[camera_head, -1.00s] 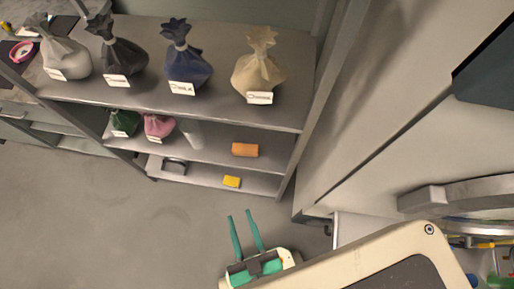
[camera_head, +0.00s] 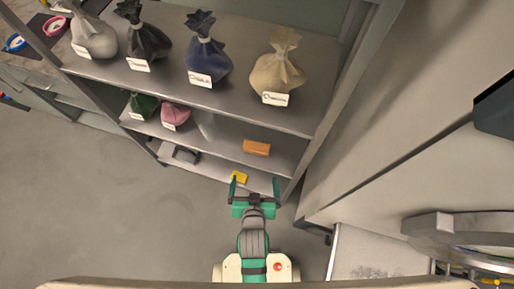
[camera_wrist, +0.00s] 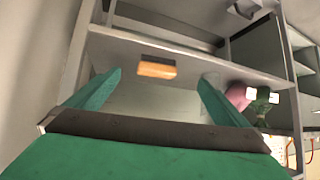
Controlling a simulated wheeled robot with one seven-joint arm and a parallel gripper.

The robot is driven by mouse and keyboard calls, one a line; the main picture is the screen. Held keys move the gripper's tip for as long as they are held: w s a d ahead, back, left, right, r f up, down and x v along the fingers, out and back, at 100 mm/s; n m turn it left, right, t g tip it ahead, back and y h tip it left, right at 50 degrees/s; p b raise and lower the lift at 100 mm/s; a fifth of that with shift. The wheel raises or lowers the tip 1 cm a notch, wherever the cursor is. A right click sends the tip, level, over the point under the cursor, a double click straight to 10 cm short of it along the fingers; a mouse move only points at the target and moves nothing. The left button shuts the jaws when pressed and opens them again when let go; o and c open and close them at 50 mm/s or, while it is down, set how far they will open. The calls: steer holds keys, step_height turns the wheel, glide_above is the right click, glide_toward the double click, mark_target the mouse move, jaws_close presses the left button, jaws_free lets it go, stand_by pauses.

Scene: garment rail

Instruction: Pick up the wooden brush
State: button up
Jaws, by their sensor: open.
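An orange-brown block (camera_head: 256,148), which looks like the wooden brush, lies on the middle shelf (camera_head: 225,152) near its right end. It also shows in the wrist view as a brown block (camera_wrist: 157,68), centred between and beyond my fingers. The green fingers also show in the wrist view (camera_wrist: 160,80).
A yellow block (camera_head: 239,176) lies on the bottom shelf by my left fingertip. Green (camera_head: 144,105) and pink (camera_head: 175,115) bags share the middle shelf. Several tied bags stand on the top shelf (camera_head: 140,80). An upright (camera_head: 335,85) bounds the unit on the right. The floor at left is clear.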

steer(key=w+f+g, duration=0.1)
steer(key=w+g, duration=0.2)
steer(key=w, duration=0.5)
steer(key=m+g+h, duration=0.1)
steer(key=m+g, duration=0.1)
steer(key=g, duration=0.1)
glide_toward(256, 147)
steer(key=x, duration=0.4)
steer(key=shift+s+d+f, duration=0.1)
steer(key=shift+s+f, duration=0.15)
steer(key=shift+f, duration=0.2)
steer(key=shift+w+x, duration=0.2)
steer(key=shift+x, duration=1.2)
steer(key=shift+w+x, duration=0.2)
steer(key=shift+x, duration=1.25)
steer(key=shift+r, duration=0.15)
steer(key=shift+c, duration=0.3)
steer(key=c, duration=0.9)
